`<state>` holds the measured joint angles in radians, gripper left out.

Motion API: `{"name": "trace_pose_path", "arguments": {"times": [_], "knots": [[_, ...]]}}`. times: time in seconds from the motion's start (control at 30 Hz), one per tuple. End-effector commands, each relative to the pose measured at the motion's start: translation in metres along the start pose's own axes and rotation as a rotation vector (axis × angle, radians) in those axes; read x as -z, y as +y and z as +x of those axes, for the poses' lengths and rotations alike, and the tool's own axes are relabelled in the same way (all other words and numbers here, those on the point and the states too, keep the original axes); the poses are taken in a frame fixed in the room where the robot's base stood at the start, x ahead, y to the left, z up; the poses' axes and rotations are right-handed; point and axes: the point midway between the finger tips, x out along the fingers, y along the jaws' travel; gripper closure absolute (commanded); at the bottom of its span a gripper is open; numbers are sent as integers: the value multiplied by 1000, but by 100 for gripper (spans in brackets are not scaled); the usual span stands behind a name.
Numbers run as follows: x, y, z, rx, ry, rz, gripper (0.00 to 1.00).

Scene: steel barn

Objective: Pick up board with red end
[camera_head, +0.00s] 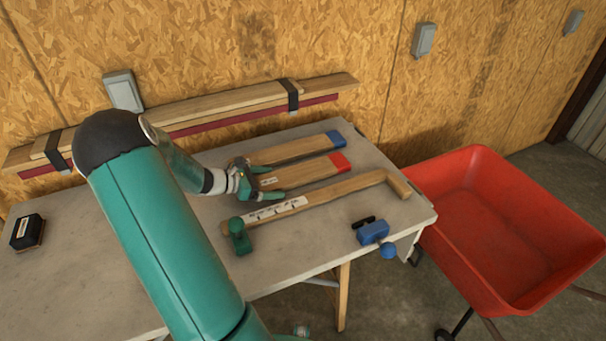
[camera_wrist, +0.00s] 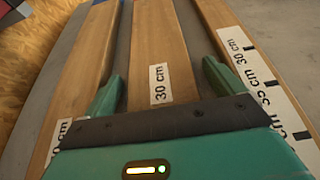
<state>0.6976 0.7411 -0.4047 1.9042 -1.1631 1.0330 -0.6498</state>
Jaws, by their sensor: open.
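The board with the red end (camera_head: 310,173) lies flat on the workbench between two other boards, its red tip pointing right. In the wrist view the middle board (camera_wrist: 162,45), with a "30 cm" label, runs between my fingers; its red end is out of that frame. My gripper (camera_head: 265,182) is open over the board's near-left part, one finger on each side. My gripper also shows in the wrist view (camera_wrist: 164,84). I cannot tell how far the fingertips reach down beside the board. Nothing is held.
The blue-ended board (camera_head: 290,151) lies behind, and a longer labelled board (camera_head: 325,194) lies in front, by a green clamp (camera_head: 238,238). A blue clamp (camera_head: 373,232) sits at the workbench's (camera_head: 310,237) front edge. A red wheelbarrow (camera_head: 460,190) stands right. Strapped planks (camera_head: 215,105) lie along the wall.

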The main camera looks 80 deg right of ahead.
Motion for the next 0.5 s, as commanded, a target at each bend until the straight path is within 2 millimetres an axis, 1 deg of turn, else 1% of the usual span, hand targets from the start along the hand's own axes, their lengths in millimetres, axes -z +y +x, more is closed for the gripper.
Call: {"name": "trace_pose_path", "arguments": {"times": [0.13,0.17,0.2,0.27,0.3,0.43,0.5], "knots": [[0,0,0,-1,0,0,6],[0,0,0,-1,0,0,8],[0,0,0,-1,0,0,16],[0,0,0,-1,0,0,28],[0,0,-1,0,0,0,36],[0,0,-1,0,0,0,61],[0,0,-1,0,-1,1,61]]}}
